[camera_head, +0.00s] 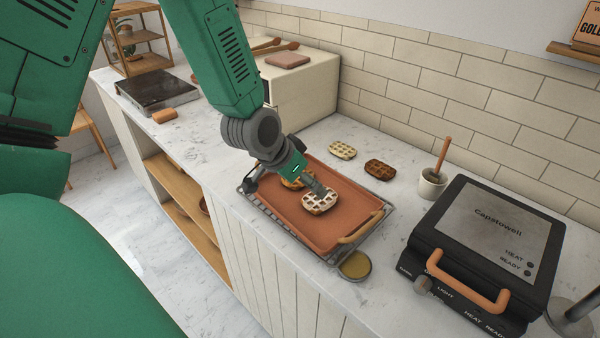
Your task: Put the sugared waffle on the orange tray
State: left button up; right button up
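The sugared waffle (320,206), pale with a white dusting, is over the middle of the orange tray (308,232). I cannot tell whether it rests on the tray or is just above it. My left gripper (317,189) points down at the waffle's back edge, its fingertips at or touching it. The fingers are small and partly hidden, so I cannot tell whether they grip it. A golden waffle (291,184) lies on the tray behind, partly hidden by the gripper. My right gripper is not in view.
A pale waffle (342,150) and a dark waffle (379,169) lie on the counter behind the tray. A cup with a wooden handle (432,186) and a black waffle maker (487,250) stand to the right. A small round dish (355,266) is at the tray's front corner.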

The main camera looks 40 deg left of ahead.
pick_arm(q)
jog(key=shift+v, duration=1.6)
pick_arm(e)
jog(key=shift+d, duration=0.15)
pick_arm(q)
jog(key=shift+w, duration=0.1)
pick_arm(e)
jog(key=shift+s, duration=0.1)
